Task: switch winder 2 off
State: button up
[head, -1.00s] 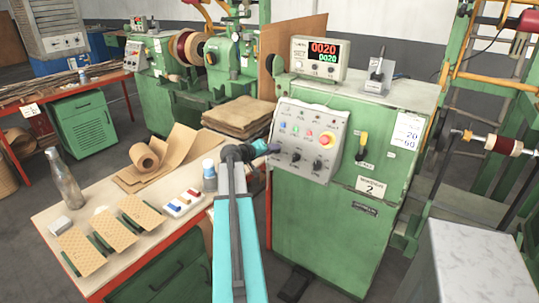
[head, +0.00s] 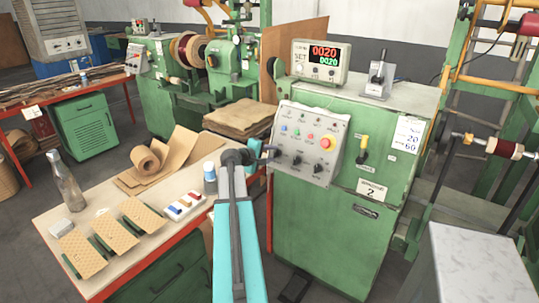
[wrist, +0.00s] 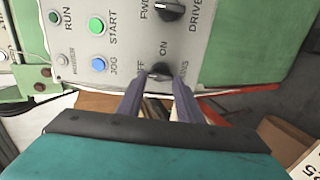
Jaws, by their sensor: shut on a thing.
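Winder 2 is the green cabinet (head: 325,235) with a "2" plate on its front. My gripper (wrist: 160,84) is shut on this knob, with a finger on each side. In the head view my gripper (head: 268,155) reaches the panel's lower left, where its fingers partly hide the knob.
A bench (head: 110,268) with card pieces, a bottle (head: 66,185) and a paper roll stands left of the cabinet. A drive knob (wrist: 170,9) and the blue jog button (wrist: 99,65) are close to my fingers.

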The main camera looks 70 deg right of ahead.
jog(key=shift+w+d+r, duration=0.1)
jog(key=shift+w+r, duration=0.05)
dwell(0.3)
jog(key=o, duration=1.1)
jog(key=b+v, duration=0.2)
jog(key=v, duration=1.1)
jog(key=shift+a+b, duration=0.3)
jog(key=shift+a, duration=0.2)
